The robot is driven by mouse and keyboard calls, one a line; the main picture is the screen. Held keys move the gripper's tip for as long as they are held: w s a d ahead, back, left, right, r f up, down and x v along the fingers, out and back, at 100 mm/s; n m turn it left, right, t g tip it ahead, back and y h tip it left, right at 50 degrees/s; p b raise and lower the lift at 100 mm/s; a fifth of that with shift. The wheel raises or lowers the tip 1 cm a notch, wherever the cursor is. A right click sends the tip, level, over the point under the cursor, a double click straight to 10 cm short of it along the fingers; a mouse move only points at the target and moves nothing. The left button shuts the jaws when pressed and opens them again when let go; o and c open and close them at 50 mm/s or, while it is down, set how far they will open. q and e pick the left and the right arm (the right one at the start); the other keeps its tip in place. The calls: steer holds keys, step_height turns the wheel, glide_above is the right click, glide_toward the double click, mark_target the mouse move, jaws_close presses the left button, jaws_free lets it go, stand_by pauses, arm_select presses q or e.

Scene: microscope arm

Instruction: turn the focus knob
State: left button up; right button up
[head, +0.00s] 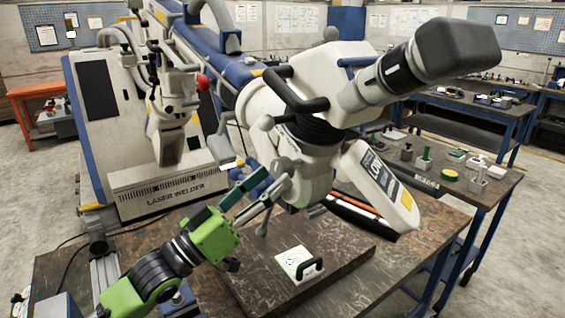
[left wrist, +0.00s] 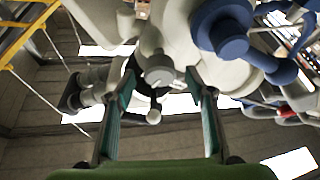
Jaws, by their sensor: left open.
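The large white microscope head (head: 330,75) hangs over the wooden workbench. My left gripper (head: 277,178) is raised beside the microscope's lower body, and its teal fingers are spread apart. In the left wrist view, a round grey knob (left wrist: 158,71) with a ridge across its face shows between the fingertips of my open left gripper (left wrist: 160,84). It looks like the focus knob. There is a visible gap on both sides of it, and I cannot tell how far the tips reach along it. In the head view the gripper and microscope body hide this knob. My right gripper is not in view.
The white laser welder cabinet (head: 170,190) stands to the left. Lever-like handles (head: 263,220) hang close to the gripper. Another bench (head: 455,180) stands at the right.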

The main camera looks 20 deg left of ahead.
mark_target(276, 175)
arm_select(q)
steer(key=shift+p+x, duration=0.6)
steer(key=shift+x, duration=1.6)
steer(key=shift+f, duration=0.1)
steer(key=c, duration=1.1)
